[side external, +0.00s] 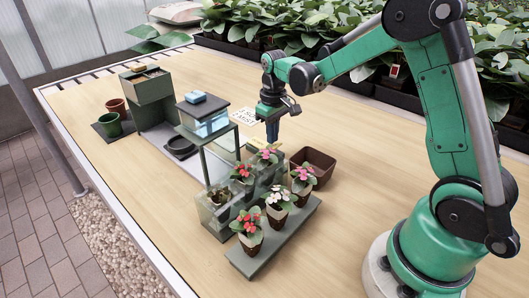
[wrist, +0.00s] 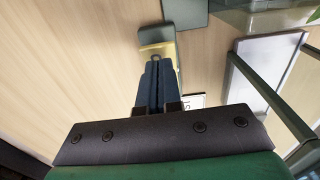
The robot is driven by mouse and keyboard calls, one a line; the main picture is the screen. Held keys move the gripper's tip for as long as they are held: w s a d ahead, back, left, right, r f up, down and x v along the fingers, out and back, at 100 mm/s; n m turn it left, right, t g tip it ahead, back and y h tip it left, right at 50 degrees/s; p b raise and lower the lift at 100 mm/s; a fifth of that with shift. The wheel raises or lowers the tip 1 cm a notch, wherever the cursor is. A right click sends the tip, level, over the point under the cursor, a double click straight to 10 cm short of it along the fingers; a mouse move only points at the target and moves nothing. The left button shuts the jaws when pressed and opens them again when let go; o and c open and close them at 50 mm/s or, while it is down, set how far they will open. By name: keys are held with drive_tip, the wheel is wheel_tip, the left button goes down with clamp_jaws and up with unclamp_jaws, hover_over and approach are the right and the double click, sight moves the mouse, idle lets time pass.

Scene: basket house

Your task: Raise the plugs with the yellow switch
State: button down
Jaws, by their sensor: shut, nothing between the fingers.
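In the wrist view, the yellow switch (wrist: 157,50) is a pale yellow piece on a grey-green strip, with a small dark round part at its near edge. My gripper (wrist: 155,65) is shut and empty, its fingertips at that near edge; I cannot tell whether they touch it. In the side view, my gripper (side external: 272,138) points down beside the glass-walled stand. I cannot clearly tell which things are the plugs; several flowering plants in woven pots, such as the red one (side external: 250,230), stand on and beside the stand.
A tank with blue water (side external: 208,122) and a dark lid stands left of my gripper. A brown bin (side external: 318,160) stands to the right. A green box stand (side external: 147,88) and two empty pots are farther left.

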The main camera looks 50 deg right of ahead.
drive_tip(key=shift+f, duration=0.85)
idle(0.3)
drive_tip(key=shift+r, duration=3.55)
drive_tip(key=shift+s+a+r, duration=0.15)
drive_tip(key=shift+a+r, duration=0.05)
drive_tip(key=shift+r, duration=0.05)
drive_tip(key=s+a+r+t, duration=0.3)
drive_tip(key=s+a+t, duration=0.4)
drive_tip(key=s+a, duration=0.2)
drive_tip(key=shift+s, duration=0.7)
